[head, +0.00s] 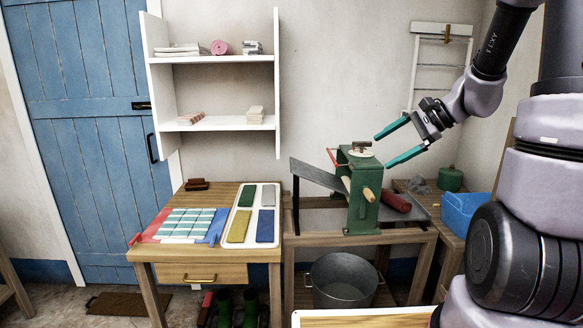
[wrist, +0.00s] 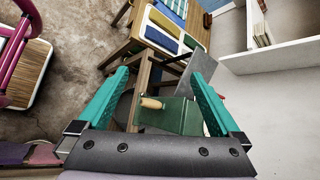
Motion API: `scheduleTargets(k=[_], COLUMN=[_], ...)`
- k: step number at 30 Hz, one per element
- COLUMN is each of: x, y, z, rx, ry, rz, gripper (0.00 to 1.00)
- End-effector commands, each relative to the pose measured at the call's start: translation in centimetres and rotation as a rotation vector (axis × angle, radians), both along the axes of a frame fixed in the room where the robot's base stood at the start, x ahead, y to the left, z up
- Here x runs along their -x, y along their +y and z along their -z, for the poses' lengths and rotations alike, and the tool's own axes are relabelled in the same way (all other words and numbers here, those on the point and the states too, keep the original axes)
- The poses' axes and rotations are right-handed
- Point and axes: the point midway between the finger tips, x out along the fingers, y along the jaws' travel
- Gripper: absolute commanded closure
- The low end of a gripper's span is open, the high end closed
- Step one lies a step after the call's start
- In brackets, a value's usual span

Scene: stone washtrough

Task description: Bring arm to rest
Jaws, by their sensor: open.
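My gripper (head: 381,147) is open and empty, with its two teal fingers spread apart. In the head view it is in the air to the right of and slightly above the top of a green hand-cranked machine (head: 362,205). My arm comes in from the upper right and bends down to the gripper. In the wrist view the open fingers (wrist: 163,93) frame the machine's green body (wrist: 172,117) and its wooden handle (wrist: 152,103). Nothing shows between the fingertips, and they appear apart from the machine.
The machine stands on a wooden bench (head: 311,241) over a metal tub (head: 341,280). A table (head: 212,256) with a white tray (head: 233,233) of coloured cloths stands left. A blue bin (head: 463,212) is at right. White shelves (head: 215,125) hang on the wall.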

Motion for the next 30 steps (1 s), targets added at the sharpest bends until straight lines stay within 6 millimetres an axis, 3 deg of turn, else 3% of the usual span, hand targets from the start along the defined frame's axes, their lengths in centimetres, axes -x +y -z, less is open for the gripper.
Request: scheduleTargets(k=[1,6,15,21,30], x=[1.6,6.6,14.2,16.9,17.6], y=[1.0,2.5,2.1,1.0,0.5], z=[-1.6,-5.0,-9.9,-12.0,-12.6], rx=[0.068,0.297,0.705,0.883,0.936], ry=[-0.038,-0.146,-0.397,-0.527,-0.566], rz=[-0.060,-0.226,-0.414,-0.454,-0.461], gripper=[0.00,0.00,0.00,0.00,0.00])
